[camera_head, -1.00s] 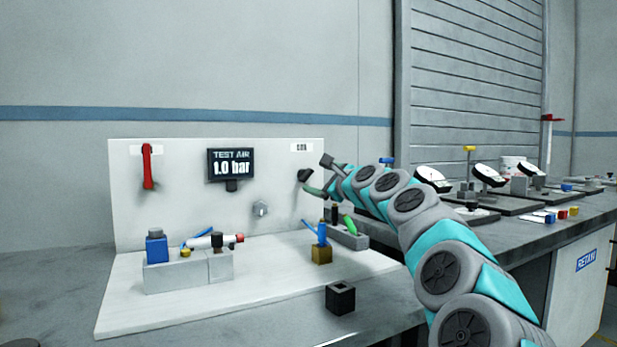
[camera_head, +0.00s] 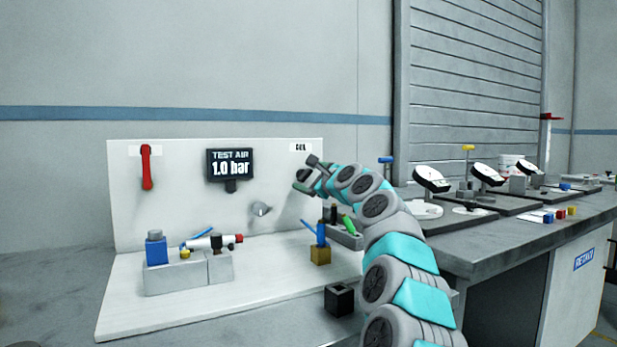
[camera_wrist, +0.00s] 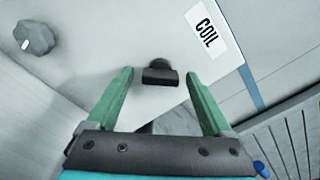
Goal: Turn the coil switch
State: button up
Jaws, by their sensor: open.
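The coil switch is a small dark knob (camera_wrist: 160,76) on the white panel, beside the label reading COIL (camera_wrist: 207,30) in the wrist view. In the head view the label (camera_head: 301,147) is at the panel's upper right, and my gripper (camera_head: 303,181) largely covers the switch below it. My gripper (camera_wrist: 160,84) has two green fingers, spread apart. In the wrist view the switch lies between the fingertips, with a visible gap on both sides. I cannot tell how deep the tips reach around it.
A display (camera_head: 231,164) reads 1.0 bar.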

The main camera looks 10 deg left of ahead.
grip_shut()
dwell(0.7)
jog(key=shift+n, duration=0.7)
jog(key=n, duration=0.3)
jog(key=shift+f+b, duration=0.1)
jog(key=shift+b, duration=0.25)
jog(key=shift+n+b, duration=0.8)
jog(key=shift+n, duration=1.5)
